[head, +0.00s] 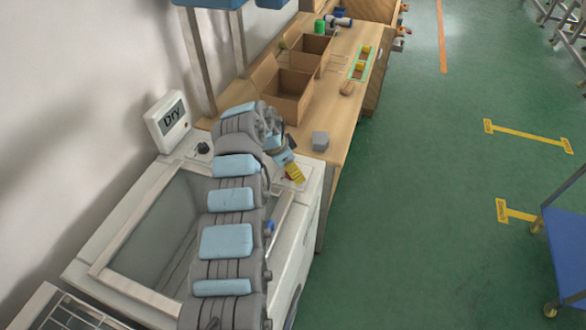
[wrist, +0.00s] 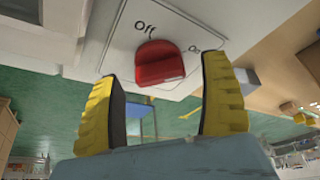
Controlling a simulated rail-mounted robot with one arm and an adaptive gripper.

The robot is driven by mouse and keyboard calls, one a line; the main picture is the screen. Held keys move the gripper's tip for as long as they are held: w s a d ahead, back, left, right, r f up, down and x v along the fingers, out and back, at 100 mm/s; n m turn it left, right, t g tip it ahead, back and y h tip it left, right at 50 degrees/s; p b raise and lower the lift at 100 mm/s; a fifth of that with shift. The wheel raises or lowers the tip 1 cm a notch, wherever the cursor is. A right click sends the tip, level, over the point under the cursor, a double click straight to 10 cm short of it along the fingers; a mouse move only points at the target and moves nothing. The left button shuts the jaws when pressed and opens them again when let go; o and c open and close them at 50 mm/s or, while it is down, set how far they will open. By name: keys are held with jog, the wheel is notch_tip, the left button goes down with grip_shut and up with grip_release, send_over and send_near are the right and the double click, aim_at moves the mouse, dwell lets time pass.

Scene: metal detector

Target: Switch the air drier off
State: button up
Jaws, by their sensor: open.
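The air drier is a white machine (head: 150,184) with an open basin, under my arm in the head view. Its red switch (wrist: 158,62) sits on a white panel (wrist: 115,45) marked "Off" and "On" in the wrist view. I cannot tell for sure which mark the switch is set to. A display (head: 169,119) on the drier reads "Dry". My gripper (wrist: 158,78) is open, its yellow fingers on either side of the switch, with no clear contact. In the head view my gripper (head: 294,172) is over the panel and largely hides the switch.
A wooden table (head: 326,147) adjoins the drier, with cardboard boxes (head: 291,96), a grey block (head: 320,141) and a brown item (head: 346,88). A blue cart (head: 568,240) stands at the right. The green floor between is clear.

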jog(key=shift+d+f, duration=0.1)
jog(key=shift+f, duration=0.15)
jog(key=c, duration=1.2)
